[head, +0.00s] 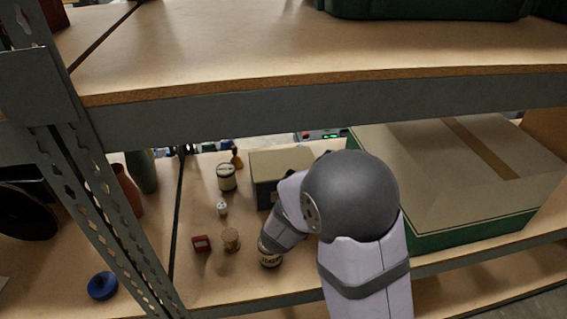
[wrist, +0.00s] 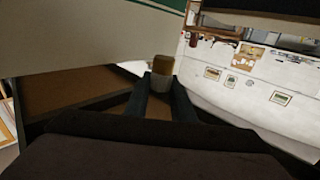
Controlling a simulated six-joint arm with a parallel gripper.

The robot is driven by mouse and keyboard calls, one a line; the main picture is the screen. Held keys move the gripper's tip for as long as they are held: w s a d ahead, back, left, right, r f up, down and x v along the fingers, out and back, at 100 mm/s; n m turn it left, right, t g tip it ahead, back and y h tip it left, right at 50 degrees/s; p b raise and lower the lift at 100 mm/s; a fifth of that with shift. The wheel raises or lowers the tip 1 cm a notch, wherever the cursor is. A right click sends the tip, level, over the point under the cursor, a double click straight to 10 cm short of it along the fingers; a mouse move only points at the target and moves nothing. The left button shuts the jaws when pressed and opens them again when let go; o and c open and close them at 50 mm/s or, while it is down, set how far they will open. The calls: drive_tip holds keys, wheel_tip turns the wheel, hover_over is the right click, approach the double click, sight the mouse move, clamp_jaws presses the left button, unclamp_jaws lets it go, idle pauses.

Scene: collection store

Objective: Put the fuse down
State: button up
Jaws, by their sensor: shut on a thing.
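In the head view my own arm hides the gripper and the fuse. I cannot tell there how high the fuse is above the shelf.
A big lidded box (head: 450,190) fills the right. The upper shelf (head: 300,40) overhangs.

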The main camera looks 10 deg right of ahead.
drive_tip(key=w+d+r+n+t+y, duration=0.1)
drive_tip(key=w+d+r+n+y, duration=0.1)
drive_tip(key=w+r, duration=0.45)
drive_tip(key=n+t+y, duration=0.3)
drive_tip(key=n+y, duration=0.1)
drive_tip(key=y, duration=0.2)
hover_over(291, 154)
drive_tip(key=v, duration=0.5)
wheel_tip(291, 154, down, 3)
drive_tip(key=shift+f, duration=4.9)
drive_tip(key=shift+f, duration=0.2)
drive_tip(key=o, duration=1)
